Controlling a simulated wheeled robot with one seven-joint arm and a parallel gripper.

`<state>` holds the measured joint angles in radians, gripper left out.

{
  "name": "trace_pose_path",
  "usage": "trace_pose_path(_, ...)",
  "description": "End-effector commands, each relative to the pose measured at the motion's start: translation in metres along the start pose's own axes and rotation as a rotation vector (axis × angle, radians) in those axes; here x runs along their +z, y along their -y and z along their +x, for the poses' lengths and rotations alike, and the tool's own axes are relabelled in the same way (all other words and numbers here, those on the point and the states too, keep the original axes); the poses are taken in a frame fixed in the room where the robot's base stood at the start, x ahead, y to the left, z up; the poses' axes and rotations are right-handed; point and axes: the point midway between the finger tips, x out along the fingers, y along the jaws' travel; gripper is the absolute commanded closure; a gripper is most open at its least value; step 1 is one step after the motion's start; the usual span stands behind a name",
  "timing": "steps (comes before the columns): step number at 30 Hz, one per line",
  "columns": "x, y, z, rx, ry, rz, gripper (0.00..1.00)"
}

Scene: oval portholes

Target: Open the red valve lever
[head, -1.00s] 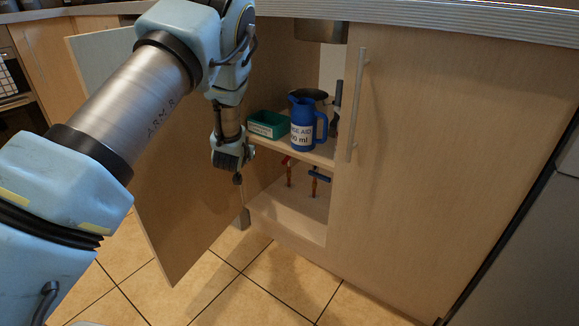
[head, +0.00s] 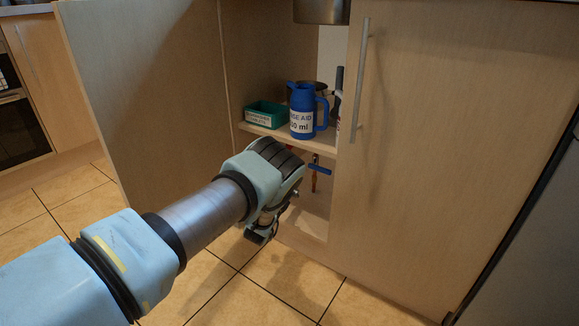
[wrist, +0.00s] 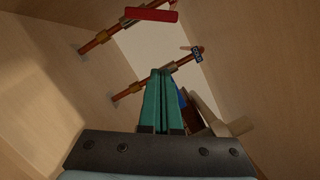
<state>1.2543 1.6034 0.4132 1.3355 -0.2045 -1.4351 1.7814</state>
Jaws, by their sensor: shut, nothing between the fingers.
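The red valve lever (wrist: 152,16) shows at the top of the wrist view, on a copper pipe (wrist: 100,38) with a brass valve body. In the head view my arm hides most or all of it. My gripper (wrist: 161,73) has its teal fingers shut together and empty. They point into the cupboard, with the red lever ahead of and above the fingertips in the wrist picture, apart from them. In the head view my arm hides the fingers. A blue valve lever (head: 320,169) is on the neighbouring pipe; it also shows in the wrist view (wrist: 197,53), closer to the fingertips.
The left cupboard door (head: 155,100) stands open; the right door (head: 440,130) is shut. A shelf (head: 290,137) above the valves holds a green box (head: 267,115), a blue jug (head: 303,112) and a dark pot.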

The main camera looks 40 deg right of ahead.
Motion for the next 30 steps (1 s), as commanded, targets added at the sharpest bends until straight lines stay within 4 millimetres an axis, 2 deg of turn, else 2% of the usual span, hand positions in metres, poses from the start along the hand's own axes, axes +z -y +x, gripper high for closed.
trace_pose_path(5,0.0,-0.001,0.022,-0.005,0.004,0.002,1.0)
trace_pose_path(17,0.001,-0.002,0.101,-0.003,0.004,0.0,1.0)
trace_pose_path(18,0.012,-0.001,0.101,0.0,0.005,0.001,1.0)
trace_pose_path(21,0.025,-0.001,0.104,0.0,0.003,0.001,1.0)
trace_pose_path(30,0.04,0.0,0.107,0.001,0.001,0.0,1.0)
